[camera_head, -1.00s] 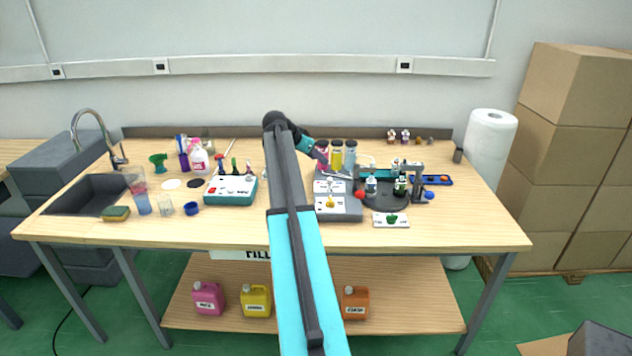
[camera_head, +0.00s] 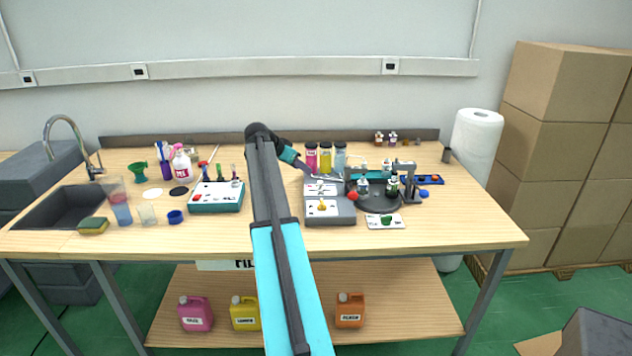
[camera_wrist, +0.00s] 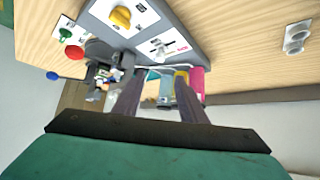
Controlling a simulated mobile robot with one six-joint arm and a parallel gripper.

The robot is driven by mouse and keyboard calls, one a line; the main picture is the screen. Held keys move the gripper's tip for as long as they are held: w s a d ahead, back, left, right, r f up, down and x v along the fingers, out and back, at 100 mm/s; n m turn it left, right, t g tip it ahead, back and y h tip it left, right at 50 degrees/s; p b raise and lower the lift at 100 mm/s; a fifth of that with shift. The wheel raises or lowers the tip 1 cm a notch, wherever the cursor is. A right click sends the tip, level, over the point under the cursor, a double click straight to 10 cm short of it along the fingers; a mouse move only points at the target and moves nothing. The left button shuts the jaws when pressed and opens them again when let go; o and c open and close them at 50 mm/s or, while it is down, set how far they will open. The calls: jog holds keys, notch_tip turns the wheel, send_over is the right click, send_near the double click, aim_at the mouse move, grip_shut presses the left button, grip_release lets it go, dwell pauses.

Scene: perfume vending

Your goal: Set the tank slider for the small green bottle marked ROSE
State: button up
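The grey control box (camera_head: 343,215) stands on the table with a yellow knob (camera_head: 322,206) on its front panel. Behind the knob is the slider panel (camera_head: 313,188); its white slider (camera_wrist: 158,46) shows in the wrist view, near a pink mark. Pink (camera_head: 311,160), yellow (camera_head: 325,160) and blue (camera_head: 340,160) tanks stand behind the box. The small dark green bottle (camera_head: 392,187) stands on the black round tray (camera_head: 370,204); its writing is too small to read. My gripper (camera_wrist: 157,92) is open and empty, above the slider panel area; its fingers are apart.
A red ball-topped lever (camera_head: 352,196) and a grey stand (camera_head: 411,184) are close right of the box. A card with a green button (camera_head: 386,221) lies in front. A teal-sided box (camera_head: 216,197) stands left of my arm.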

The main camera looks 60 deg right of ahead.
aim_at(320, 181)
jog(key=p+x, duration=0.3)
jog(key=x, duration=1)
jog(key=shift+d+f, duration=0.2)
jog(key=shift+d, duration=0.05)
grip_shut()
